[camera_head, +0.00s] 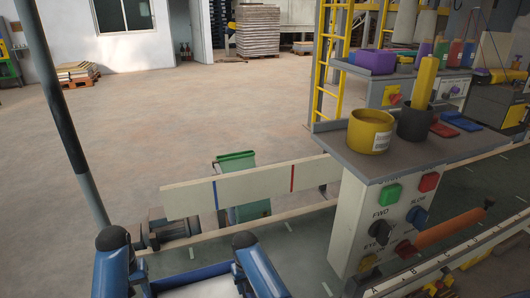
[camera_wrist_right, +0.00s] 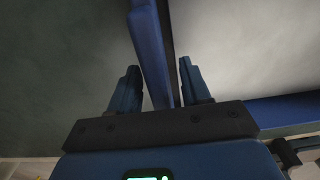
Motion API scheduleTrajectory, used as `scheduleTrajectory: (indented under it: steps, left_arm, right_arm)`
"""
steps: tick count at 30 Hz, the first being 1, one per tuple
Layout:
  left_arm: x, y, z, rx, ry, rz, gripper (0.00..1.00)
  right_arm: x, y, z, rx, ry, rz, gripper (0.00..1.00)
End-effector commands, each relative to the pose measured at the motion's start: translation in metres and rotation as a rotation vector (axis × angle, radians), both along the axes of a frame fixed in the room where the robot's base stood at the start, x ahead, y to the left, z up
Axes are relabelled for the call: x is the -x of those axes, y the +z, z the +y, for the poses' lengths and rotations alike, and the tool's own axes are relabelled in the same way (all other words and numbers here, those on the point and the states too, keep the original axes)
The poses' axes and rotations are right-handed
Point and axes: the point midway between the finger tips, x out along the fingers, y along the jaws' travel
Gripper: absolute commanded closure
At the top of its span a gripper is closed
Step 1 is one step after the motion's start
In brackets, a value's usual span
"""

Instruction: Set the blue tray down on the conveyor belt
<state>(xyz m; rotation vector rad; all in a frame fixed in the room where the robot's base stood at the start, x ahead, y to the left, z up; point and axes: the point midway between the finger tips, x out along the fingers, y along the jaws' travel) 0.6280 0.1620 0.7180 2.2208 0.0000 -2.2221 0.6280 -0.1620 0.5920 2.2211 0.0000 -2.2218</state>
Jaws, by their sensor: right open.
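The blue tray (camera_head: 190,274) shows at the bottom edge of the head view, with a pale inside; most of it is cut off. The dark green conveyor belt (camera_head: 290,250) with white dashes runs beside it. In the right wrist view, the tray's blue wall (camera_wrist_right: 150,50) stands between the fingers of my right gripper (camera_wrist_right: 157,85), which is open around it with gaps showing. The dark greenish surface (camera_wrist_right: 50,75) left of the wall looks like the belt. I cannot tell whether the tray touches the belt.
A control box (camera_head: 390,225) with buttons and an orange handle (camera_head: 450,229) stands right of the tray. A yellow cup (camera_head: 370,132) and a dark cup (camera_head: 413,124) sit on its top. A pale guide board (camera_head: 250,185) borders the belt's far side.

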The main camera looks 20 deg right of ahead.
Motion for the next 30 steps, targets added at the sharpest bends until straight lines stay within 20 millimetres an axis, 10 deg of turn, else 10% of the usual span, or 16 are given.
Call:
scheduleTrajectory:
  steps: [15,30]
  left_arm:
    - [0.000,0.000,0.000,0.000,0.000,0.000,0.53]
    - [0.000,-0.001,0.000,0.000,0.000,0.000,0.53]
  right_arm:
    - [-0.001,0.086,0.000,0.000,0.000,-0.003,0.53]
    - [0.000,0.104,0.000,0.000,0.000,0.001,0.53]
